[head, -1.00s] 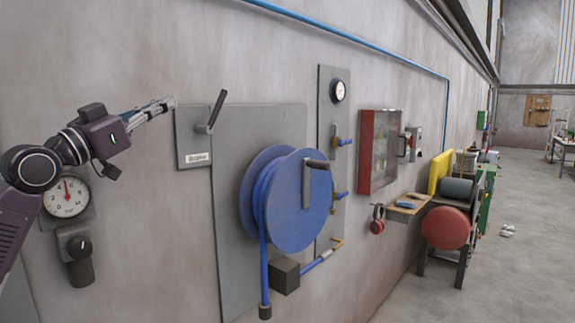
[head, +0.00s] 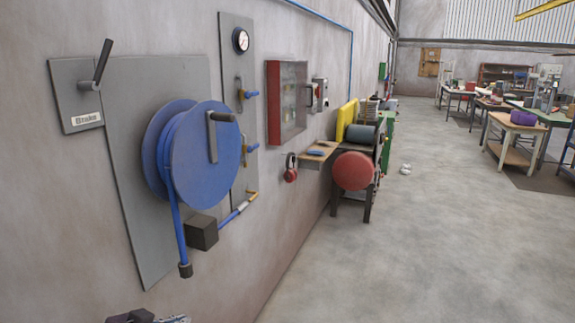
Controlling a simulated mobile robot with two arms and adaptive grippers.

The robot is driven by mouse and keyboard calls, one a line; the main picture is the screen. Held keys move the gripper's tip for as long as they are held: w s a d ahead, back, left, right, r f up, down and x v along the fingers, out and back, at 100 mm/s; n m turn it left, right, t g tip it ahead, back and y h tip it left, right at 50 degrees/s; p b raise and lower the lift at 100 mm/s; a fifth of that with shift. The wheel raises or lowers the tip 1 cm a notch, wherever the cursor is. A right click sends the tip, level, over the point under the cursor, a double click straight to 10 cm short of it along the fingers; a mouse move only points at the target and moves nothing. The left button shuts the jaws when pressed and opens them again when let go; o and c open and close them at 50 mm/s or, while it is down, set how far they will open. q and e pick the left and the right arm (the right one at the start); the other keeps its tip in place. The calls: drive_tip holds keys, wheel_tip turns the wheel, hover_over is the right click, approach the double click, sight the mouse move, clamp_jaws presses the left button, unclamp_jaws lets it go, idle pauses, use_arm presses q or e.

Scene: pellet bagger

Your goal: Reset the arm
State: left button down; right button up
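My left gripper (head: 172,319) shows only as a sliver at the bottom edge of the head view, low and in front of the wall. Most of it is cut off, so I cannot tell whether it is open or shut. It is well below the hose reel and apart from it. My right gripper is not in view. A grey plate with a dark lever (head: 102,64) and a small label is on the wall at the upper left. The lever points up and slightly right.
A blue hose reel (head: 203,155) with a crank juts from the wall. A red-framed cabinet (head: 287,100), a small wooden shelf (head: 318,154) and a machine with a red round end (head: 353,171) follow along the wall. The grey floor (head: 420,240) to the right is open, with worktables (head: 520,125) beyond.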

use_arm(q)
drive_tip(key=s+d+f+n+g+y, duration=0.15)
drive_tip(key=s+f, duration=0.35)
drive_tip(key=s, duration=0.5)
drive_tip(key=s+d+f+n+g+y, duration=0.1)
drive_tip(key=s+f+g, duration=0.2)
drive_tip(key=s+f, duration=0.45)
drive_tip(key=s+d+f+n+g+y, duration=0.15)
drive_tip(key=s+f, duration=0.25)
drive_tip(key=s, duration=0.8)
wheel_tip(320, 180, down, 28)
drive_tip(key=s+m+g, duration=0.1)
drive_tip(key=s+g, duration=0.1)
drive_tip(key=s, duration=0.1)
drive_tip(key=s+a+f+g, duration=0.1)
drive_tip(key=s+a+f, duration=0.2)
drive_tip(key=s+f, duration=1.1)
drive_tip(key=shift+s+a+f+h, duration=0.2)
drive_tip(key=shift+s+f+h, duration=0.1)
drive_tip(key=shift+s, duration=0.7)
